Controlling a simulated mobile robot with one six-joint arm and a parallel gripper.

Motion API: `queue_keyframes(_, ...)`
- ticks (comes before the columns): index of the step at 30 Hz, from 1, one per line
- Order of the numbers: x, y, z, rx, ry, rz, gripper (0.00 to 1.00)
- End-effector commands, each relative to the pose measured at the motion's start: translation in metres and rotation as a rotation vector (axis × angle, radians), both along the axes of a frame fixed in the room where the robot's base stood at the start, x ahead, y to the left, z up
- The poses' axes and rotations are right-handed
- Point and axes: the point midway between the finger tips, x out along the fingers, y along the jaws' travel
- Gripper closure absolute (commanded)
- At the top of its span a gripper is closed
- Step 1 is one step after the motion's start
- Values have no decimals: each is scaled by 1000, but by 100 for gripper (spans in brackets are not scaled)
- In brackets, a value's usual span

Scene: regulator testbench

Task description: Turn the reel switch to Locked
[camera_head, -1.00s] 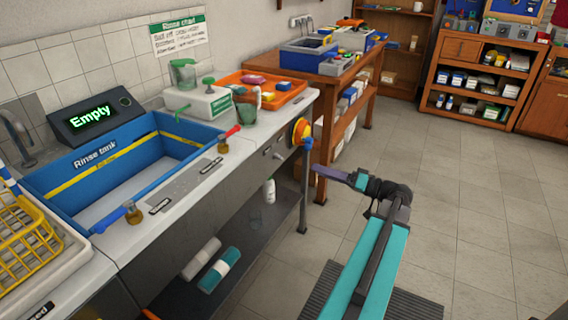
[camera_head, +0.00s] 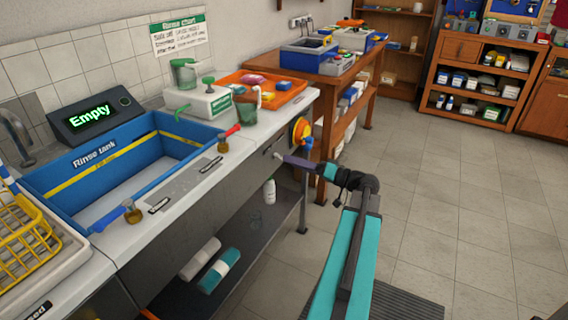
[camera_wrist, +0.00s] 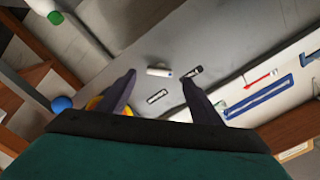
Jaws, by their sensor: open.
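The switch looks like a small pale lever (camera_wrist: 159,72) on the grey front panel below the counter. In the wrist view it shows between my fingertips, apart from both. A small label (camera_wrist: 157,96) and a darker one (camera_wrist: 194,71) sit beside it, their text too small to read. In the head view the switch is a small light spot (camera_head: 277,155) at the tip of my gripper (camera_head: 286,159). My gripper's fingers (camera_wrist: 158,77) are open and empty, pointing at the panel. I cannot read the switch's setting.
A yellow-orange hose reel (camera_head: 300,128) with a blue nozzle (camera_head: 307,143) hangs on the panel close to my fingers. The blue rinse tank (camera_head: 98,158) is set in the counter. A lower shelf (camera_head: 255,225) holds a white bottle (camera_head: 269,191). Floor right is clear.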

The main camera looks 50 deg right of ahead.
Motion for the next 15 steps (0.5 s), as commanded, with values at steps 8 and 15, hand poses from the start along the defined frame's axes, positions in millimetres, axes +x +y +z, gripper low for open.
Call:
queue_keyframes(8,29,7,0,0,0,3,41)
queue_keyframes(15,35,9,0,0,0,0,41)
